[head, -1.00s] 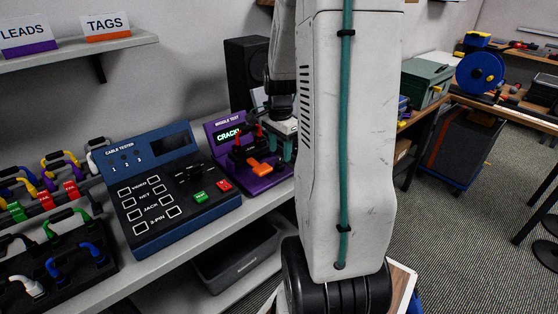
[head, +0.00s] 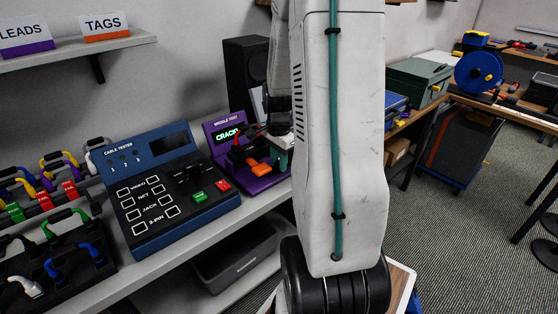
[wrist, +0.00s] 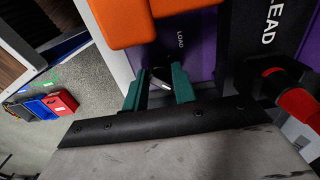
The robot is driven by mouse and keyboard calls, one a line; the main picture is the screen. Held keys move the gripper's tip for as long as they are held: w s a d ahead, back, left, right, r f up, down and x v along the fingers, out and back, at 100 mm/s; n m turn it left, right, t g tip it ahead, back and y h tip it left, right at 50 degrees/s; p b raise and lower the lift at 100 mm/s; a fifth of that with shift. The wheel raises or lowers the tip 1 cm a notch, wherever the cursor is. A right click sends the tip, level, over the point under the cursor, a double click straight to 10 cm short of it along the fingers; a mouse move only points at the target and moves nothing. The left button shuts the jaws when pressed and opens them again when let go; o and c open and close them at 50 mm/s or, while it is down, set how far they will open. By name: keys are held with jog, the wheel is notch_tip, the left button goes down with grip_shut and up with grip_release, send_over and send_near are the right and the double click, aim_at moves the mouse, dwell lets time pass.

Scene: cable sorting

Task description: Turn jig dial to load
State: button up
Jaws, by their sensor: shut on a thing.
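The purple wiggle-test jig (head: 219,136) stands on the bench in the head view, with lit green text on its screen. My gripper (head: 283,158) is low at its right side, partly behind my arm. In the wrist view the green fingers of my gripper (wrist: 158,90) are around a small dark dial (wrist: 160,74) with a pale mark, at the edge of the purple panel (wrist: 202,55). The word LOAD shows just above the dial. The fingers hide much of the dial, so I cannot tell its exact setting.
An orange part (head: 261,169) of the jig lies close to my fingers. A black block marked LEAD (wrist: 255,45) and a red-and-black part (wrist: 295,95) are to the right in the wrist view. The blue cable tester (head: 165,185) stands left of the jig.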

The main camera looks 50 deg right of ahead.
jog(key=n, duration=0.4)
jog(key=shift+n, duration=0.3)
jog(key=n, duration=0.9)
jog(key=shift+n, duration=2.1)
jog(key=o, duration=1)
jog(key=shift+r, duration=0.1)
